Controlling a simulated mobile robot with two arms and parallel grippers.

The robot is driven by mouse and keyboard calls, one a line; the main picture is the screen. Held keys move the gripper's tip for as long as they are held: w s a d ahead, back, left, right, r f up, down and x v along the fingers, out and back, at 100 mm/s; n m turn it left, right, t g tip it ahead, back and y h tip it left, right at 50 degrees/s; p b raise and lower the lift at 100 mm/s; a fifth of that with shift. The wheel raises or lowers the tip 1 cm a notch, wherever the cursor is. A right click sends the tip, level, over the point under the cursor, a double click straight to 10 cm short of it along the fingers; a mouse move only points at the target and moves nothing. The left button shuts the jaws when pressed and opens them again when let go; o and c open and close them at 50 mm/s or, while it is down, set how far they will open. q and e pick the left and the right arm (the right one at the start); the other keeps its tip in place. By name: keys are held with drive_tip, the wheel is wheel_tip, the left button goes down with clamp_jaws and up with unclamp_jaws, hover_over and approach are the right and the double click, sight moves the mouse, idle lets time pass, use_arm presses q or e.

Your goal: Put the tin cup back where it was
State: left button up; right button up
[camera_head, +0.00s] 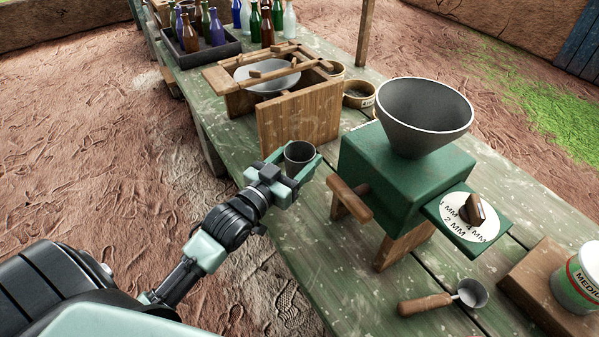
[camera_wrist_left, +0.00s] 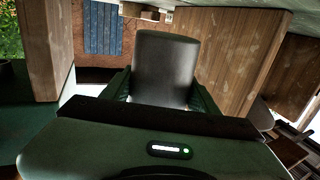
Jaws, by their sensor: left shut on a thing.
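The tin cup (camera_head: 299,152) is a small grey metal cup, held at the left edge of the green table. My left gripper (camera_head: 291,165) is shut on it, with a finger on each side. The cup stands about upright in the head view, between the wooden box frame and the green mill. In the left wrist view the cup (camera_wrist_left: 165,68) fills the middle between the dark green fingers (camera_wrist_left: 160,90). I cannot tell whether its base touches the table. My right gripper is not in view.
A green mill (camera_head: 385,170) with a grey funnel (camera_head: 424,112) stands right of the cup. A wooden box frame (camera_head: 300,118) with a bowl stands behind. A scoop (camera_head: 440,300) lies near the front. A bottle tray (camera_head: 205,50) is farther back. The table (camera_head: 335,265) is clear left of the scoop.

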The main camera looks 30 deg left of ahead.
sight(299, 171)
use_arm(q)
drive_tip(key=shift+f, duration=2.35)
drive_tip(key=shift+f+b, duration=0.1)
drive_tip(key=shift+b, duration=0.2)
drive_tip(key=o, duration=1.3)
drive_tip(key=shift+c, duration=0.2)
drive_tip(key=shift+s, duration=0.1)
drive_tip(key=s, duration=0.4)
drive_tip(key=s+a, duration=0.1)
drive_tip(key=s, duration=0.6)
drive_tip(key=shift+s+a+b, duration=0.3)
drive_tip(key=shift+s, duration=0.05)
